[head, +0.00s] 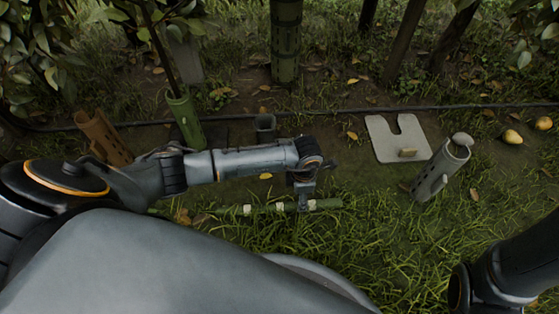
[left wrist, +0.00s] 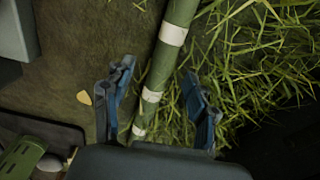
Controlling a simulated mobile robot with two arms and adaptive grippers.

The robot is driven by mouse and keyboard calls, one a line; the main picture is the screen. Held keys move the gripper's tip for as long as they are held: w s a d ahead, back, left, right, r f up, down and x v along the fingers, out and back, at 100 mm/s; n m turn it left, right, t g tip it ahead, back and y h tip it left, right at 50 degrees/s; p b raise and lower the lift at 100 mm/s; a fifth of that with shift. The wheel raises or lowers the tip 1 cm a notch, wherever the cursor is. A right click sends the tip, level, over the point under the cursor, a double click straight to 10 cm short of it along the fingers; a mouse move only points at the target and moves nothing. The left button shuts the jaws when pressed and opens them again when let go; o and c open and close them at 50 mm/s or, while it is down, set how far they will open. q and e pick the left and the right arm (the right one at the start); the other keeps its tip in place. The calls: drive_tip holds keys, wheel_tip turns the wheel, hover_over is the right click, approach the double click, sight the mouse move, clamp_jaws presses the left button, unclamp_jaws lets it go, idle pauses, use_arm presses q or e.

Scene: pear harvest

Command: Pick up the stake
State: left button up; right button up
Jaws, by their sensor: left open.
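The stake is a green pole with white bands (head: 265,208) lying on the grass below my left arm in the head view. It also shows in the left wrist view (left wrist: 176,58), running from the top edge down between the two fingers. My left gripper (head: 304,203) points down over the stake; in the left wrist view the gripper (left wrist: 157,78) is open, with one finger on each side of the stake. I cannot tell whether the fingers touch it. The left part of the stake is partly hidden by grass and my body. My right gripper is not in view.
Behind my left arm stand a brown tube (head: 103,138), a green tube (head: 186,122) and a dark holder (head: 265,128). A grey notched plate (head: 382,138) and a grey perforated tube (head: 439,170) are to the right. A dark hose (head: 340,107) crosses behind. Yellow pears (head: 512,136) lie far right.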

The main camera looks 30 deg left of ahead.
sight(279, 208)
use_arm(q)
drive_tip(key=f+b, duration=0.5)
drive_tip(key=shift+s+d+f, duration=0.1)
drive_tip(key=shift+s+f, duration=0.05)
drive_tip(key=shift+s, duration=0.15)
clamp_jaws()
